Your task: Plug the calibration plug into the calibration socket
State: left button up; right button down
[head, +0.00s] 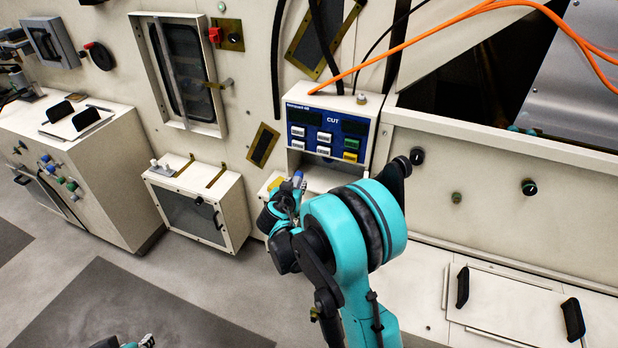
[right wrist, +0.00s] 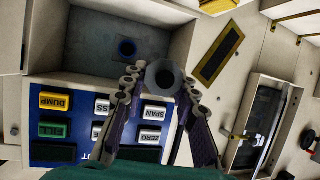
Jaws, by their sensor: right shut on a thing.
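My right gripper (head: 292,188) is in front of the recess below the blue button panel (head: 328,132). In the right wrist view, the right gripper (right wrist: 160,82) is shut on the calibration plug (right wrist: 166,78), a grey round piece with a dark centre. My arm partly hides the recess in the head view. Part of my left gripper (head: 146,341) shows at the bottom edge; its jaws are unclear.
The recess wall (right wrist: 182,40) stands close beside the gripper. Buttons such as DUMP (right wrist: 55,101) are near the fingers. An orange cable (head: 430,28) runs from the top of the control box. A low cabinet (head: 200,210) stands left; open floor lies in front.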

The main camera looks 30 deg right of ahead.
jog(key=w+d+f+m+g+h, duration=0.1)
jog(key=w+d+f+m+h, duration=0.1)
jog(key=d, duration=0.7)
notch_tip(320, 180, down, 2)
jog(key=shift+w+f+g, duration=0.1)
jog(key=shift+w+g, duration=0.3)
jog(key=shift+w, duration=0.45)
jog(key=shift+d, duration=0.1)
jog(key=shift+w+d+b, duration=0.45)
jog(key=shift+w+d, duration=1.35)
jog(key=shift+d, duration=0.3)
jog(key=c, duration=2)
grip_release()
grip_shut()
